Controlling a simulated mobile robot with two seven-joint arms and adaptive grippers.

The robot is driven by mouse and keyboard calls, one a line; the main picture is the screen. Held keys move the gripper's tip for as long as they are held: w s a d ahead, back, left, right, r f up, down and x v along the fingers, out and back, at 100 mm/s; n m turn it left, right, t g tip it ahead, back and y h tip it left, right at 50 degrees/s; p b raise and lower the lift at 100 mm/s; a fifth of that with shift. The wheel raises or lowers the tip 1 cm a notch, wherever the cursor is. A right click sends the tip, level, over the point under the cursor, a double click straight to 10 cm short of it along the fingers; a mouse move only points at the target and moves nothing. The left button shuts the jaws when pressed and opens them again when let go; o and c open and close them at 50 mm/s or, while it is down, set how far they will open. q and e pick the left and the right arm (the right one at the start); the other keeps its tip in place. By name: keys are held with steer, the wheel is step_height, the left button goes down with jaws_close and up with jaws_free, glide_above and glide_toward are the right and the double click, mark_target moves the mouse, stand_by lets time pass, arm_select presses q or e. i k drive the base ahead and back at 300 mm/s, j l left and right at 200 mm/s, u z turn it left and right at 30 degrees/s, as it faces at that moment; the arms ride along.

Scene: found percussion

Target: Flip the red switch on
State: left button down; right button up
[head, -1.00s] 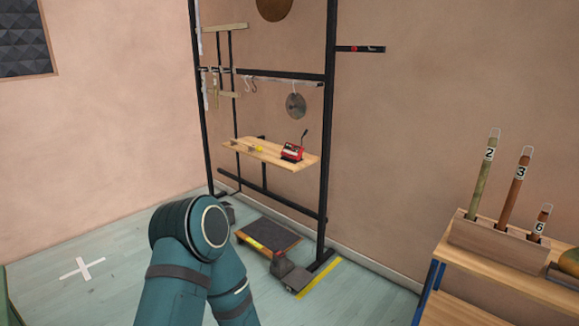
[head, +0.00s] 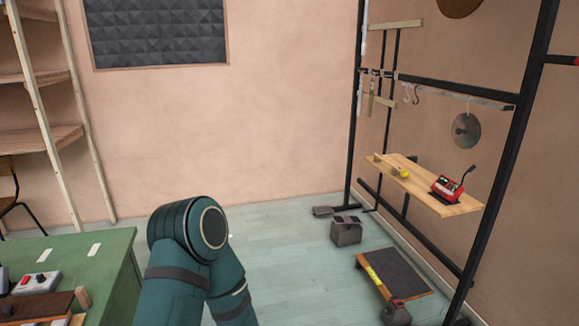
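A small red device with a black lever angled up to the right (head: 447,188) sits on the wooden shelf (head: 410,181) of the black rack. A pale box with a red knob or button on top (head: 38,282) stands on the green table at the lower left. I cannot tell from this view which is the red switch, or whether either is on. One of my teal arms rises at the bottom middle, apart from both. Neither gripper is in view.
The green table (head: 112,257) fills the lower left corner. The black rack (head: 519,115) stands at right with a hanging metal disc (head: 466,131). A dark block (head: 346,231) and a low dark-topped board (head: 395,272) lie on the floor. Floor between table and rack is mostly clear.

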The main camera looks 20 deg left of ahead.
mark_target(24, 280)
steer(key=i+u, duration=0.2)
steer(key=u, duration=0.25)
steer(key=i+u, duration=0.2)
steer(key=u, duration=0.3)
steer(key=i+u, duration=0.2)
steer(key=u, duration=0.25)
steer(key=i+l+u, duration=0.25)
steer(key=i+u, duration=0.2)
steer(key=i+l+u, duration=0.25)
steer(key=l+u, duration=0.2)
steer(key=i+l+u, duration=0.2)
steer(key=i+l, duration=0.1)
steer(key=l, duration=0.1)
